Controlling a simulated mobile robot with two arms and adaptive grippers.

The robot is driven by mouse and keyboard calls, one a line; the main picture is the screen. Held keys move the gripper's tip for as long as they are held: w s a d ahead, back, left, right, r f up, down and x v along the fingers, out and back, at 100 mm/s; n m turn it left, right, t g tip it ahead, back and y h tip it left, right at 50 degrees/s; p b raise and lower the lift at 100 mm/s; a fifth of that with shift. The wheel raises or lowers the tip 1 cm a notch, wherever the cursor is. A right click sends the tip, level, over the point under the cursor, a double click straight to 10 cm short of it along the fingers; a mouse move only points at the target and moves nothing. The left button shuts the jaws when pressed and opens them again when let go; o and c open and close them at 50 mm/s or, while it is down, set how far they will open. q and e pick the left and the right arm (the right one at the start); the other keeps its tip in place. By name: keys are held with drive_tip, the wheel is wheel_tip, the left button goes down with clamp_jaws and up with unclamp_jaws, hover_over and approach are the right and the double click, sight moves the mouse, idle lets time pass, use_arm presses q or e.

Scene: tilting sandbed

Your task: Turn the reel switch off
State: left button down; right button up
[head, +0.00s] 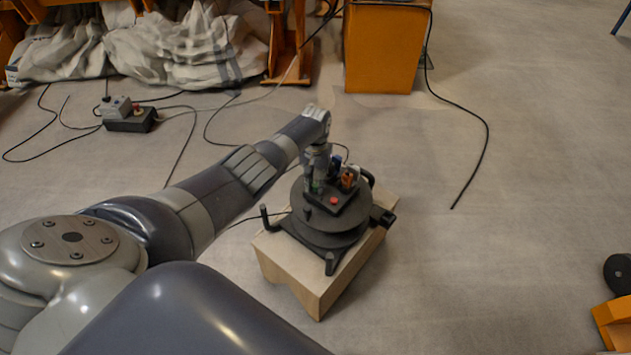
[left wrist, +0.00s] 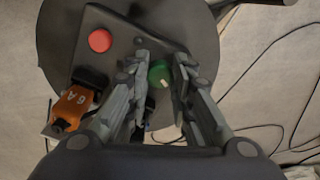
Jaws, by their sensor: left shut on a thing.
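The black cable reel (head: 325,238) sits on a wooden block on the floor in the head view. Its top plate carries a red button (head: 334,200), which also shows in the left wrist view (left wrist: 100,40). A round green switch knob (left wrist: 158,72) with a white mark is on the same plate. My left gripper (head: 316,186) points down onto the reel's top. In the left wrist view its fingers (left wrist: 162,60) are shut on the green knob, one on each side. The knob's lower part is partly hidden. My right gripper is not in view.
An orange plug (left wrist: 72,106) marked 6A sits beside the left finger. The wooden block (head: 318,290) supports the reel. A power box (head: 130,120) and loose cables lie on the floor at the left. Orange furniture (head: 383,50) stands behind. The floor right of the reel is mostly clear.

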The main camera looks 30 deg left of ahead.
sight(316, 184)
use_arm(q)
drive_tip(key=c, duration=1.4)
unclamp_jaws()
drive_tip(key=shift+o, duration=0.2)
wheel_tip(316, 184, up, 12)
